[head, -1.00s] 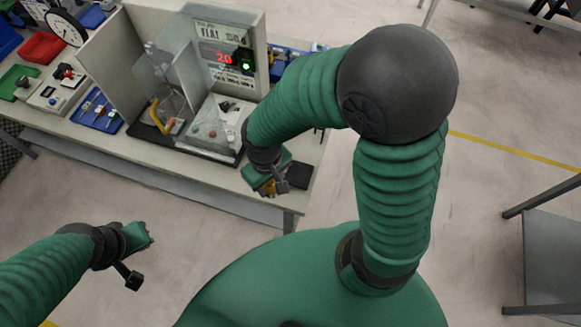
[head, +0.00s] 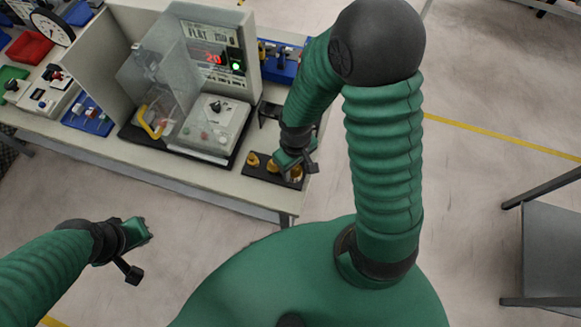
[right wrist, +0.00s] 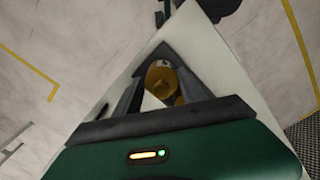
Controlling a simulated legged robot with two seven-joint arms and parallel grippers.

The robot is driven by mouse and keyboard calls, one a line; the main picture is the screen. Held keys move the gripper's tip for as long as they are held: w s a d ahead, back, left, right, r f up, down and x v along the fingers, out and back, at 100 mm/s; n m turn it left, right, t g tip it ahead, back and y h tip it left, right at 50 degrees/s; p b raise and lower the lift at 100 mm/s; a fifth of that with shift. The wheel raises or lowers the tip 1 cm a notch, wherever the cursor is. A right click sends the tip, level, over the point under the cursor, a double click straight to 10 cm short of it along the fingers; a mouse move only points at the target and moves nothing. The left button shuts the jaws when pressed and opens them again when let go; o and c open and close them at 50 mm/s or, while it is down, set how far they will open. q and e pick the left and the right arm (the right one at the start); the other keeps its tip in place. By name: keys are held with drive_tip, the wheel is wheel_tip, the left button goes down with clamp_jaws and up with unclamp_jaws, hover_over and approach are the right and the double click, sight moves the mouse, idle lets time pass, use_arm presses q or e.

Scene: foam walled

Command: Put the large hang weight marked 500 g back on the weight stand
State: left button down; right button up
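The weight stand (head: 262,173) is a low black base at the table's front right corner. Two smaller brass weights (head: 252,160) stand toward its left part. The large brass weight (head: 297,173) is at the stand's right end, between the fingers of my right gripper (head: 298,166). In the right wrist view the fingers close in on both sides of the brass weight (right wrist: 162,77), with more brass just below it. Its 500 g mark is not legible, and whether its base touches the stand is hidden. My left gripper (head: 140,232) hangs empty off the table; its finger gap is unclear.
A blue rack (head: 280,65) is behind. Trays and a dial gauge (head: 52,28) are at the left. The table's front edge is close to the stand.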

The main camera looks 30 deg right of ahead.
drive_tip(key=o, duration=0.3)
drive_tip(key=shift+s+d+f, duration=0.1)
drive_tip(key=shift+s+d, duration=0.05)
drive_tip(key=shift+d, duration=0.75)
drive_tip(key=shift+a, duration=0.35)
drive_tip(key=shift+w+a+r, duration=0.2)
drive_tip(key=shift+a+r, duration=0.55)
drive_tip(key=shift+a, duration=0.3)
drive_tip(key=r, duration=0.3)
drive_tip(key=d+r+p, duration=0.1)
drive_tip(key=r, duration=0.6)
drive_tip(key=shift+s+d+r+p, duration=0.15)
drive_tip(key=shift+d+r+p, duration=0.05)
drive_tip(key=shift+r+p, duration=0.15)
drive_tip(key=shift+w+a+f+m+t, duration=0.15)
drive_tip(key=shift+a+f+m+t, duration=0.2)
drive_tip(key=shift+t, duration=0.3)
drive_tip(key=shift+w+a+m+t, duration=0.1)
drive_tip(key=shift+a+m+t, duration=0.05)
drive_tip(key=shift+m+t, duration=0.4)
use_arm(q)
drive_tip(key=shift+s+d+r, duration=0.1)
drive_tip(key=shift+d+r, duration=0.05)
drive_tip(key=shift+r, duration=0.35)
drive_tip(key=shift+s+d+r, duration=0.1)
drive_tip(key=shift+r, duration=0.35)
use_arm(e)
drive_tip(key=shift+a+r, duration=0.1)
drive_tip(key=shift+a, duration=0.45)
